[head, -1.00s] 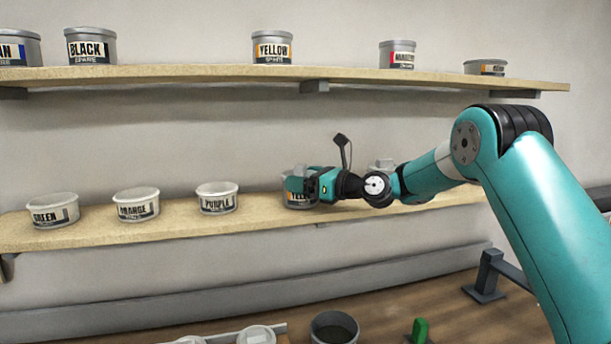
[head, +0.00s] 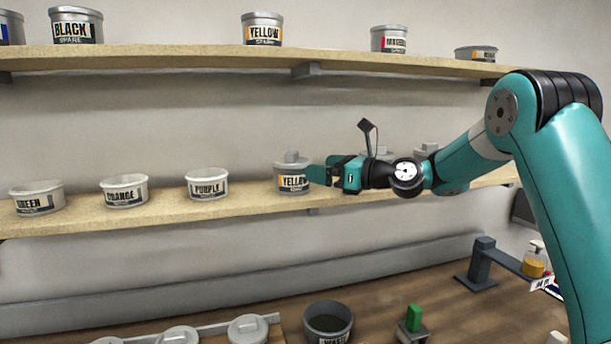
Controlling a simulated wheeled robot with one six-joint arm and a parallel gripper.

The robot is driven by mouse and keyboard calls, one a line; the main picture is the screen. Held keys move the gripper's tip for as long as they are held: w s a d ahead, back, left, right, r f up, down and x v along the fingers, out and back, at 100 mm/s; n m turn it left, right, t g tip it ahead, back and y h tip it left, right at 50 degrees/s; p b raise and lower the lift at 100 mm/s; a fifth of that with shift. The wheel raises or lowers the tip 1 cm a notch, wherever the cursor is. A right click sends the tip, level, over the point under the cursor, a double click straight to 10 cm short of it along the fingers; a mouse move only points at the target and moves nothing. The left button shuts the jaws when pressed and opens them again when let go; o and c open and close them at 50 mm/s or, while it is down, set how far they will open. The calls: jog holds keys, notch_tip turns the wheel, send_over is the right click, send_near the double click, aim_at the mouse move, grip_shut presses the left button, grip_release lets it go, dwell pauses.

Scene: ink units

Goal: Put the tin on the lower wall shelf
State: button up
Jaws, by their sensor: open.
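A grey tin labelled YELLOW (head: 292,183) stands upright on the lower wall shelf (head: 240,198), with a knob on its lid. My gripper (head: 320,175) is open just to the right of this tin, level with its upper part, and holds nothing. The near finger overlaps the tin's right edge in the picture; whether it touches cannot be told. To the left on the same shelf stand tins labelled PURPLE (head: 207,185), ORANGE (head: 124,191) and GREEN (head: 37,198). Other tins behind my arm are mostly hidden.
The upper shelf (head: 200,62) holds several spare tins, among them BLACK (head: 76,25) and YELLOW (head: 262,29). Below, the bench (head: 420,290) carries a dark open container (head: 328,322), lidded tins, a green-handled item (head: 413,318) and a dark stand (head: 482,262).

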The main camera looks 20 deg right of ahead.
jog(key=b+v, duration=0.1)
jog(key=v, duration=0.4)
jog(key=s+a+f+n+g+h, duration=0.35)
jog(key=s+a+n+g, duration=0.45)
jog(key=s+a+n, duration=0.8)
jog(key=s+d+f+n+g+h, duration=0.1)
jog(key=s+f+n, duration=0.3)
jog(key=s+n, duration=0.5)
jog(key=s+d+f+n+g+h, duration=0.1)
jog(key=s+f+n+g+h, duration=0.2)
jog(key=s+n, duration=0.6)
jog(key=s+f+h, duration=0.1)
jog(key=s, duration=0.3)
jog(key=shift+d+g, duration=0.4)
jog(key=shift+f, duration=0.1)
notch_tip(320, 180, down, 3)
jog(key=b, duration=0.2)
jog(key=shift+b, duration=0.35)
